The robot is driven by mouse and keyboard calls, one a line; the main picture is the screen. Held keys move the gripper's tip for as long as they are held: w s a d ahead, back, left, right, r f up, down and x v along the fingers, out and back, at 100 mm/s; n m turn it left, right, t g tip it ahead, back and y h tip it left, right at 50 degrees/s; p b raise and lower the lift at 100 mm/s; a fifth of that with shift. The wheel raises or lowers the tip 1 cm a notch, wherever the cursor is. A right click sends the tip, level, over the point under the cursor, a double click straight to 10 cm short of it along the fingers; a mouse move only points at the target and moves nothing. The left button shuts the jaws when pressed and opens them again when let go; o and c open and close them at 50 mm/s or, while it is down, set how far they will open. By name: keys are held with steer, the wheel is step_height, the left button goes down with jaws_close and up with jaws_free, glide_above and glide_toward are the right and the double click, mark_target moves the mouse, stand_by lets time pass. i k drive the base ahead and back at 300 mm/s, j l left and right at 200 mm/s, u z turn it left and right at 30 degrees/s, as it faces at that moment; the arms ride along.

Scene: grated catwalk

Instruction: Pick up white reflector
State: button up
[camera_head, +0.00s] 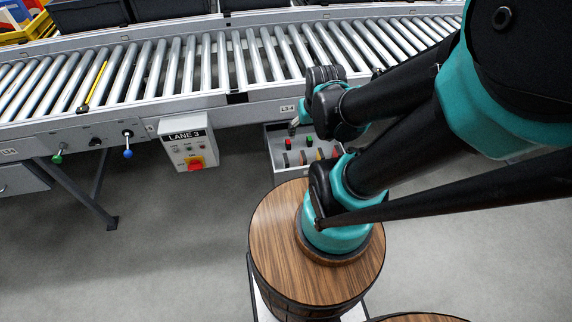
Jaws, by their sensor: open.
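I cannot make out a white reflector in this view. A grey open box (281,173) sits below the conveyor's near edge. It holds several small coloured pieces, among them a red one (288,143) and a green one (310,141). The pieces are too small to identify, and my arm hides the right part of the box. My teal and black arm comes in from the upper right and folds in front of the box and conveyor. The jaws of my gripper do not show, so their place relative to the box cannot be told.
A roller conveyor (190,68) crosses the back, with a yellow rod (96,84) on its rollers. A LANE 3 control box (187,142) with a red button hangs from its front rail. A support leg (88,200) stands at left. Grey floor (160,260) is clear at lower left.

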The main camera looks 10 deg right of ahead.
mark_target(285, 162)
steer(key=l, duration=0.8)
steer(key=l+u, duration=0.1)
steer(key=l, duration=0.65)
steer(key=k+l, duration=0.15)
steer(key=l, duration=0.6)
